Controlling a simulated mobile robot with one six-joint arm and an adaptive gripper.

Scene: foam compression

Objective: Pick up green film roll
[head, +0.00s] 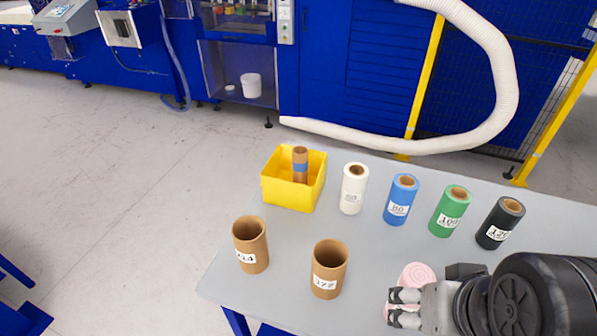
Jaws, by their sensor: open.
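The green film roll (450,212) stands upright on the grey table, between the blue roll (401,200) and the black roll (500,223). It has a white label with dark print and an open brown core at the top. My gripper (392,306) is at the lower right of the head view, nearer the camera than the green roll and apart from it. Its fingers point left and are open, over or beside a pink roll (418,272) that they partly hide. I cannot tell whether they touch the pink roll.
A white roll (354,189) stands left of the blue one. A yellow bin (290,194) holds a brown tube with a blue band (300,165). Two wide brown tubes (250,244) (329,269) stand in front. The grey table (285,222) is bare between them and the coloured rolls.

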